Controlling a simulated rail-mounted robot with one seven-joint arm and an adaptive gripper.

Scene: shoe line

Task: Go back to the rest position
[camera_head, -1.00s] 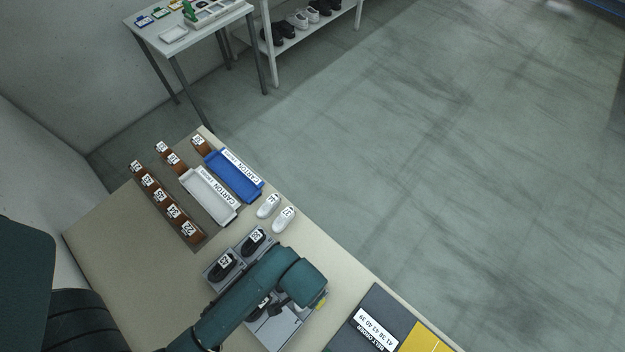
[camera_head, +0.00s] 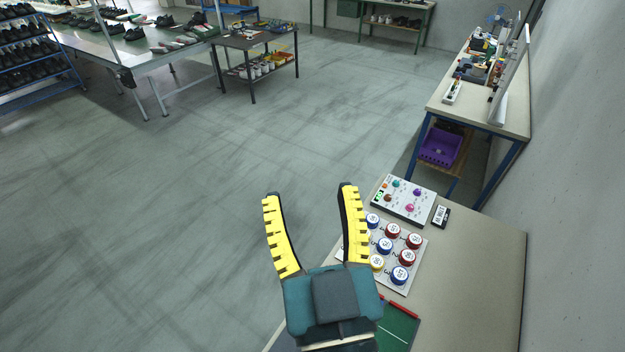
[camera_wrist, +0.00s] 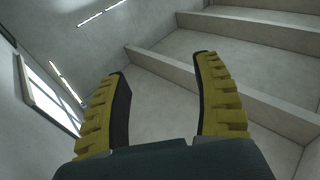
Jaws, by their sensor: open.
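My gripper (camera_head: 312,228) is open and empty in the head view, with two yellow ribbed fingers spread apart and pointing up the picture. It is raised, and nothing lies between its fingers. It also shows in the wrist view (camera_wrist: 160,95), where only grey walls, ceiling beams and strip lights lie beyond the fingers. My arm's end covers part of the near table in the head view.
On the near table (camera_head: 480,270), right of my gripper, lie a white board (camera_head: 414,279) with several red, blue and yellow round pieces, a white panel with coloured knobs (camera_head: 403,199) and a small black device (camera_head: 441,216). A bench with a purple bin (camera_head: 440,146) stands behind. Open floor lies left.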

